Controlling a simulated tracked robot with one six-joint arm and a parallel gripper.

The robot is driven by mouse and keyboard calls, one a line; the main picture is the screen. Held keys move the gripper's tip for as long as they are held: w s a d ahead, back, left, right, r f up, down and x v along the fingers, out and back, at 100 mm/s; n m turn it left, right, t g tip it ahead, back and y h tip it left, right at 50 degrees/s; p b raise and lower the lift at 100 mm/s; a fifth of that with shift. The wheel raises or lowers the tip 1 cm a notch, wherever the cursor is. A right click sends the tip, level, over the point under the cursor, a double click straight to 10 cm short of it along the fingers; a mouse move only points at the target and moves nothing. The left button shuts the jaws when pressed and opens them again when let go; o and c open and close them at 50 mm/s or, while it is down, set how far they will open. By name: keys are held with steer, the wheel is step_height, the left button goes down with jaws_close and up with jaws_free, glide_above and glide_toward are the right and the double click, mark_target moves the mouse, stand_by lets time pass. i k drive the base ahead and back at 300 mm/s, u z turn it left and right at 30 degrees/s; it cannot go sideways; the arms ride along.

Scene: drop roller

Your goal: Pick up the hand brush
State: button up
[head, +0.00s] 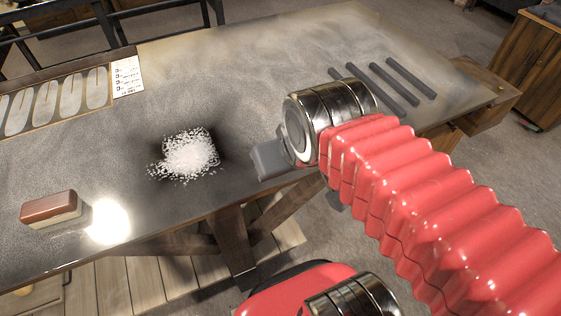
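The hand brush (50,207) lies at the left on the dark worktable (110,155), close to its front edge. It has a reddish-brown wooden back on top and a pale cream underside, which rests on the table. My gripper (268,160) shows only as a grey block sticking out past the metal cuff of my arm, near the table's front edge. It is well to the right of the brush and apart from it. The rest of the gripper is hidden behind the cuff, so its opening cannot be seen.
A pile of white powder (190,153) lies between the brush and my gripper. Several dark bars (390,80) lie at the back right. A board with oval pieces (60,103) and a printed card (127,76) are at the back left. A bright glare patch is beside the brush.

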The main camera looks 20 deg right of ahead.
mark_target(57, 208)
steer(key=u, duration=1.55)
